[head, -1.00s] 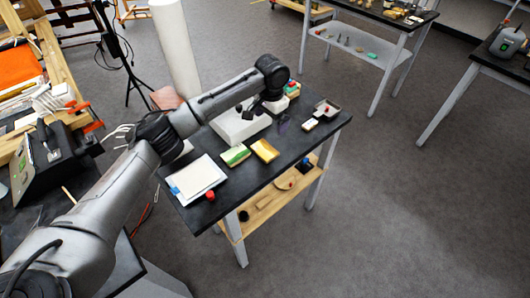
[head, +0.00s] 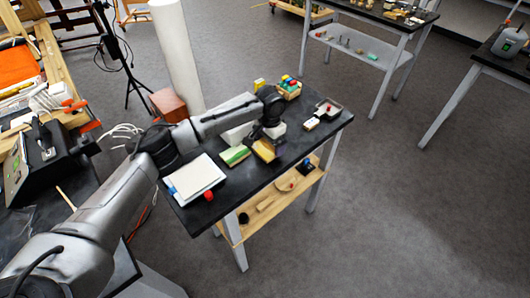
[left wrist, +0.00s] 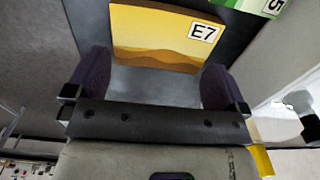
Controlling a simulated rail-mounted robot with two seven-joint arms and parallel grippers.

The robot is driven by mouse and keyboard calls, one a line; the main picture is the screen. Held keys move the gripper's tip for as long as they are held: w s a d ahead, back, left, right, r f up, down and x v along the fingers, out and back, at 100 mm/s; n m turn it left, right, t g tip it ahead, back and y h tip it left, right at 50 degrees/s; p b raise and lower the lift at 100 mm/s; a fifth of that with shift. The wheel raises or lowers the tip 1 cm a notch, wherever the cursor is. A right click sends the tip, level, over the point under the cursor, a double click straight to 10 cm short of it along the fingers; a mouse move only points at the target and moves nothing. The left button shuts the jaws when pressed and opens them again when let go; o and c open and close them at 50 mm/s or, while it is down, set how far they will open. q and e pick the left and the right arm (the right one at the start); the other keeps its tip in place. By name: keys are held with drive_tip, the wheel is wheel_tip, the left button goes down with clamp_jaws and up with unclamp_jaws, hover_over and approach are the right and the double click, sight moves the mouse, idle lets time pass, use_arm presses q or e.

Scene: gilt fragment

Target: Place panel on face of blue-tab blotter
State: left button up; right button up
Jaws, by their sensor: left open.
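The yellow panel (head: 265,151) lies on the black bench; in the left wrist view the panel (left wrist: 155,38) shows a brown wavy landscape and an "E7" label. My left gripper (head: 271,138) is just above its far end in the head view. In the left wrist view its dark purple fingers (left wrist: 155,85) are apart, with the panel's near edge ahead of and between them; contact cannot be told. The pale blotter (head: 198,177), with a blue tab (head: 171,190) on its left edge, lies at the bench's near left. My right gripper is not in view.
A green-and-cream panel (head: 235,155) lies between the yellow panel and the blotter. A red object (head: 208,195) is at the blotter's near edge. A white block (head: 238,132), a bin of coloured pieces (head: 290,89) and a small pan (head: 328,107) stand farther back.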

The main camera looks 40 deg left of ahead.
use_arm(q)
drive_tip(key=shift+f, duration=0.85)
drive_tip(key=c, duration=0.7)
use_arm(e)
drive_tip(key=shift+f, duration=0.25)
use_arm(q)
drive_tip(key=shift+o, duration=0.2)
drive_tip(key=shift+r, duration=0.15)
